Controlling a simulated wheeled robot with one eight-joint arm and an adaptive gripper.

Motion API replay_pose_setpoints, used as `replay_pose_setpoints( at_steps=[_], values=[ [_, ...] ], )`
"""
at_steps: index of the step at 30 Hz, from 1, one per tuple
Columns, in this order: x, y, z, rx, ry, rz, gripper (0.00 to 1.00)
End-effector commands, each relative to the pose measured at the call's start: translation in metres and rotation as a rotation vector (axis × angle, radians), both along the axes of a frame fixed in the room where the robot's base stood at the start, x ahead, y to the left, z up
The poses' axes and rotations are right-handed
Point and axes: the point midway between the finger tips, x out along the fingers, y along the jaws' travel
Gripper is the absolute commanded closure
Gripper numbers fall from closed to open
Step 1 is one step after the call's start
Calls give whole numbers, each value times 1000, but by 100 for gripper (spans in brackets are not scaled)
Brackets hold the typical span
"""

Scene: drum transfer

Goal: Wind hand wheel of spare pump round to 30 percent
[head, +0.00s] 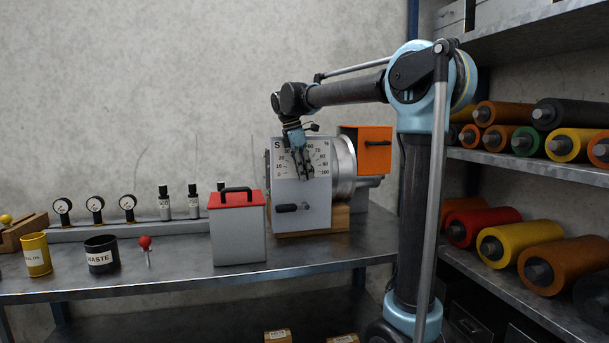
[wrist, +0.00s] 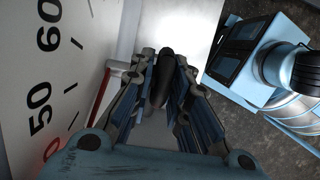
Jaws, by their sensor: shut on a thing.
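The spare pump (head: 340,160) stands on the bench, with a grey front panel marked S and a white dial (head: 285,160) scaled from 0 to 100. My gripper (head: 304,176) is in front of this dial and hides part of it. In the wrist view, the fingers of my gripper (wrist: 162,75) are closed around a dark, rounded handle (wrist: 166,68). A red pointer (wrist: 100,100) shows beside the numbers 50 and 60; its exact reading is unclear. The wheel itself is mostly hidden. A black handle (head: 287,208) sits lower on the panel.
A grey box with a red lid (head: 237,225) stands left of the pump. An orange box (head: 367,150) is at the pump's right. A waste tin (head: 102,254), a yellow tin (head: 37,254) and gauges stand farther left. Shelves of rollers (head: 500,246) are at right.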

Motion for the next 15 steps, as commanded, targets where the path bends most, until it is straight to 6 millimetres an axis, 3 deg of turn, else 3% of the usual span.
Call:
replay_pose_setpoints(
  at_steps=[15],
  values=[
    [1,2,0,-35,-13,2,100]
  ],
)
